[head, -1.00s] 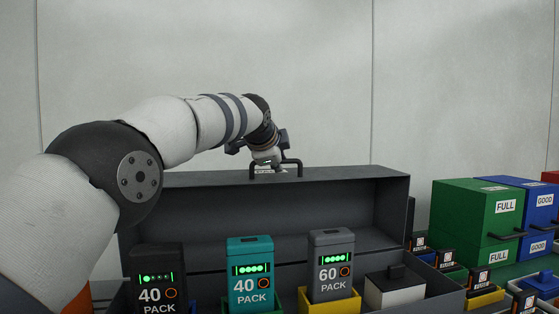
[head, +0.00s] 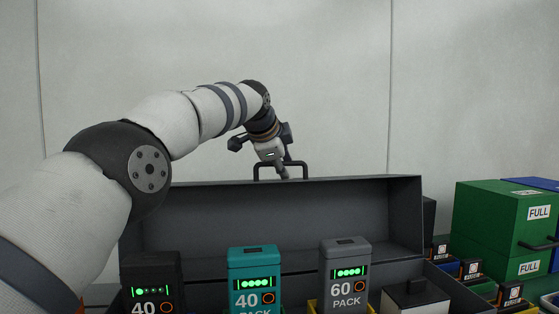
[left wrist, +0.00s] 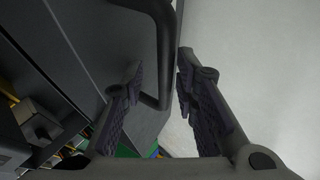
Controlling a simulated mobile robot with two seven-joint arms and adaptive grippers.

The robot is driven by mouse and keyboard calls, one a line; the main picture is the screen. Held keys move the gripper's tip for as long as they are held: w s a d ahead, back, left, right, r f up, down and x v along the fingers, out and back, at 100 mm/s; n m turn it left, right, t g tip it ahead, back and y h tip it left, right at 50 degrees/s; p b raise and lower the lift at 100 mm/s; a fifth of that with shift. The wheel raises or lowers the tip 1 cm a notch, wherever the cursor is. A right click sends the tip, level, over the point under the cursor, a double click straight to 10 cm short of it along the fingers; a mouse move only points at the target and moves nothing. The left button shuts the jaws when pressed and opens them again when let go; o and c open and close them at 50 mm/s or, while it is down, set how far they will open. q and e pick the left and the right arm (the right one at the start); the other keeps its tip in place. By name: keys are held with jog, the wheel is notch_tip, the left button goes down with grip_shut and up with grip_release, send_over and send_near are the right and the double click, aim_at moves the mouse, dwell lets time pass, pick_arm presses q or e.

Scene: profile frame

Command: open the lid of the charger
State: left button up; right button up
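The charger is a long dark grey box. Its lid (head: 350,215) stands raised at the back, with its hollow inside facing me. A black bar handle (head: 303,166) sits on the lid's top edge. My left gripper (head: 280,168) is at this handle, pointing down. In the left wrist view its two fingers (left wrist: 160,75) are spread apart, and the handle (left wrist: 165,45) passes by the left finger's tip, in the gap between the fingers. The fingers do not look closed on it. Whether they touch it I cannot tell. My right gripper is not in view.
In the charger stand a black 40 pack (head: 150,272), a teal 40 pack (head: 253,268) and a grey 60 pack (head: 345,262). Green FULL boxes (head: 490,225) stand at right. A plain wall is behind.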

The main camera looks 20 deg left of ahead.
pick_arm(q)
jog(key=v, duration=1.2)
